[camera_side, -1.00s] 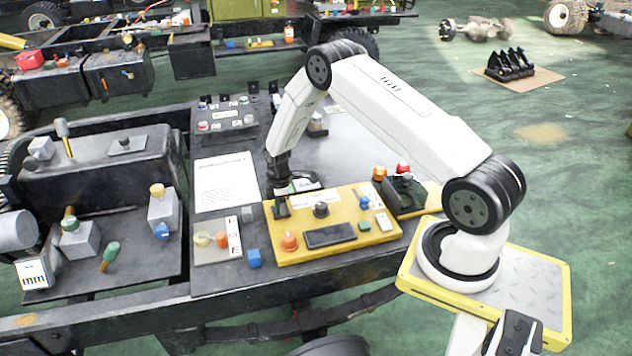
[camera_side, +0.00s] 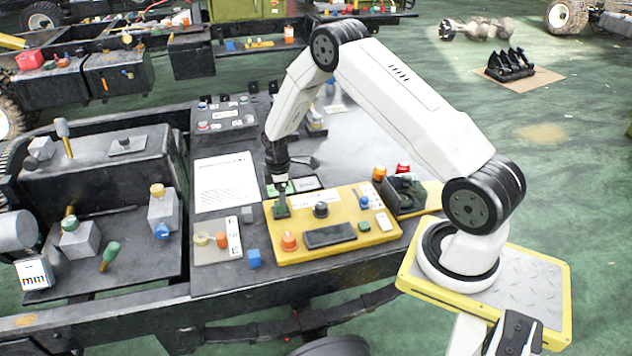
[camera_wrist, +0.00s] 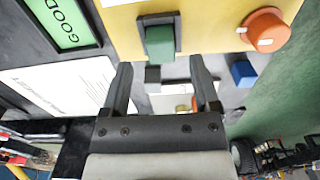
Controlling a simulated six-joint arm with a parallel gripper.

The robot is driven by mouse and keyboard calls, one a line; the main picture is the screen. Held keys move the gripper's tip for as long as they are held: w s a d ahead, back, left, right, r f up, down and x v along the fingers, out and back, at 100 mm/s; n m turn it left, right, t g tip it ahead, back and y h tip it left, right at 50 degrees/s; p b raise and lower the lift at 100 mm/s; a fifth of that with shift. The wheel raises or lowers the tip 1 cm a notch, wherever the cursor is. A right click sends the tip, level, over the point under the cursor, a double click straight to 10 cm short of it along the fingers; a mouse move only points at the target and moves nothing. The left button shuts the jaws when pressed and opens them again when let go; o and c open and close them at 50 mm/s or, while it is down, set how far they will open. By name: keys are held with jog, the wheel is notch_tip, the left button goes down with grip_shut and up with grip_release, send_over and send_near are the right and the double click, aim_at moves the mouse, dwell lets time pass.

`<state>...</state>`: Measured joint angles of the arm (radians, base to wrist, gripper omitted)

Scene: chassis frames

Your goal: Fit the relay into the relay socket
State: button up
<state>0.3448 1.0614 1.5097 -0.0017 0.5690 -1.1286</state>
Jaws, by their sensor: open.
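The relay is a small green block (camera_wrist: 160,42) in the wrist view. It sits inside the dark rectangular frame of the relay socket (camera_wrist: 176,20) on the yellow panel, and looks about square to it. In the side view the relay (camera_side: 281,209) is at the panel's left end. My gripper (camera_wrist: 160,70) is open, with its two dark fingers apart and nothing between them. In the side view my gripper (camera_side: 279,184) is just above the relay and apart from it. How deep the relay sits is hard to tell.
A green display (camera_wrist: 68,18) reading GOOD lies beside the yellow panel (camera_side: 345,247). An orange knob (camera_wrist: 265,30) and a blue block (camera_wrist: 243,73) are near the socket. A white printed sheet (camera_side: 226,182) lies left of the panel.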

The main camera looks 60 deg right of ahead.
notch_tip(320, 180, up, 8)
jog(key=shift+f, duration=0.15)
dwell(0.3)
dwell(0.3)
jog(key=s+a+r+m+t, duration=0.1)
jog(key=s+a+r+m, duration=0.3)
jog(key=s+a+r, duration=0.2)
jog(key=s+a+r+m+t, duration=0.1)
jog(key=s+a+r+m, duration=0.4)
jog(key=s+a, duration=0.6)
jog(key=shift+s+r+t, duration=0.3)
jog(key=shift+s+r, duration=0.05)
jog(key=shift+s, duration=0.65)
